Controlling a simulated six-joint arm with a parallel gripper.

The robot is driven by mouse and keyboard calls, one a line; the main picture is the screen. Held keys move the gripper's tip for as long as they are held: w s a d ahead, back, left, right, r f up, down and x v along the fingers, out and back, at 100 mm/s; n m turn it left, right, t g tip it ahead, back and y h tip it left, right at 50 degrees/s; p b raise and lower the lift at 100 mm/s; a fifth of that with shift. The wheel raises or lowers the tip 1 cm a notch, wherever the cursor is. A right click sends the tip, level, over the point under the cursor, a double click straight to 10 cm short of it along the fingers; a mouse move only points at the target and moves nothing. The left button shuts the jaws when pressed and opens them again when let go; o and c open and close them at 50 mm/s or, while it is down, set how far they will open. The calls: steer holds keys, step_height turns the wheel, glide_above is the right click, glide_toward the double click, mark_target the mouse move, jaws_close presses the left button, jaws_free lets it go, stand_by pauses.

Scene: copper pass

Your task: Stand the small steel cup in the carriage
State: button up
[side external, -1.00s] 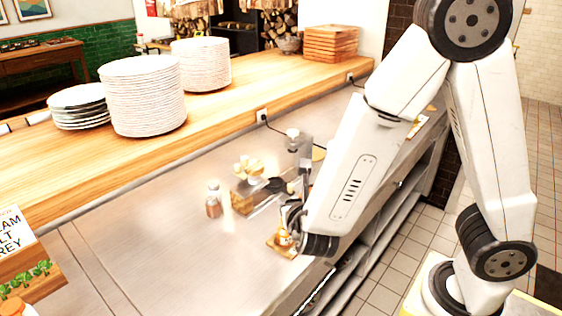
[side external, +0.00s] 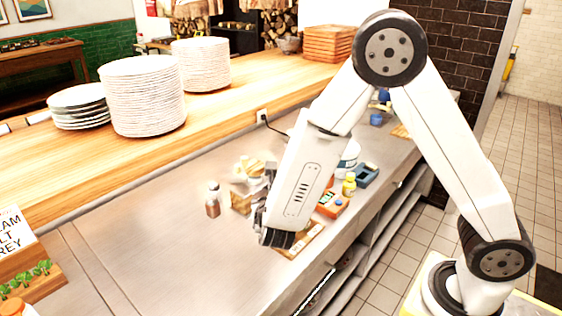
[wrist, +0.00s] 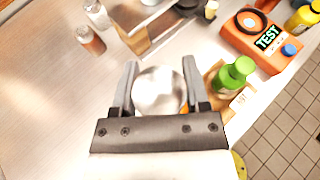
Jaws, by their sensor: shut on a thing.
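The small steel cup (wrist: 158,92) shows in the wrist view as a round, shiny shape between the two fingers of my gripper (wrist: 160,72), which is shut on it. In the side view the arm hides the cup. I cannot tell there how high it is held. I cannot identify the carriage with certainty. A wooden box-like piece (wrist: 130,30) stands ahead of my gripper in the wrist view, and its wood also shows beside the gripper in the side view (side external: 240,202).
A brown bottle (side external: 213,202) stands left of the wooden piece. An orange tester (wrist: 262,42) and a yellow bottle (side external: 349,184) are farther right. The left steel counter is clear.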

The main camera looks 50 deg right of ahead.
steer(key=w+f, duration=0.5)
steer(key=shift+a+f, duration=0.1)
steer(key=shift+a, duration=0.05)
steer(key=shift+w+f, duration=0.1)
steer(key=shift+w+f, duration=0.35)
steer(key=shift+f, duration=0.1)
steer(key=shift+w+f, duration=0.15)
steer(key=shift+f, duration=1.3)
steer(key=shift+f, duration=0.15)
steer(key=o, duration=1.3)
steer(key=shift+c, duration=0.2)
steer(key=shift+v, duration=3.9)
